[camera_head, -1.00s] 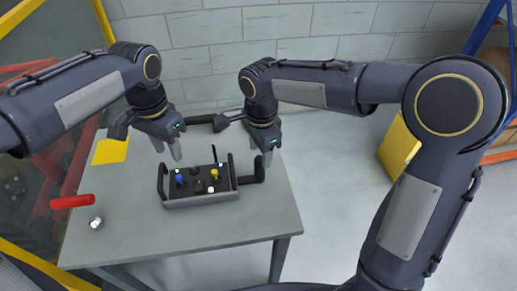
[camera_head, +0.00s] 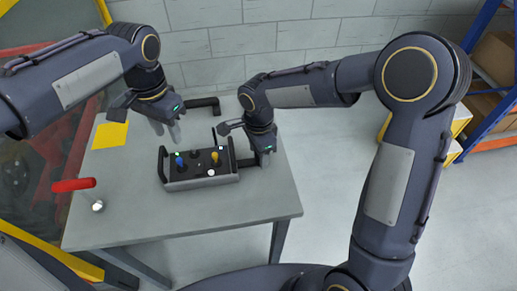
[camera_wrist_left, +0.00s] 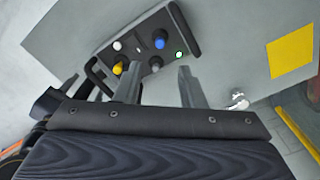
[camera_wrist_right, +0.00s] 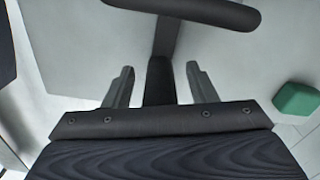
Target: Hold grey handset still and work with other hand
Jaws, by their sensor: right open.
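The grey handset (camera_head: 200,182) lies on the table, a box with a dark top, blue and yellow knobs and a black handle at each end. It also shows in the left wrist view (camera_wrist_left: 192,22). My left gripper (camera_head: 172,140) is open and empty above the handset's far left side; its fingers (camera_wrist_left: 160,88) stand apart in the left wrist view. My right gripper (camera_head: 264,160) is low at the handset's right end, by the handle. In the right wrist view its fingers (camera_wrist_right: 161,85) are apart, with a dark bar (camera_wrist_right: 158,80) showing between them.
The grey table (camera_head: 240,215) is clear in front of the handset. A yellow square (camera_head: 110,135) lies at the back left. A red bar (camera_head: 73,185) and a small shiny knob (camera_head: 97,206) are at the left. A dark bracket (camera_head: 203,103) is behind.

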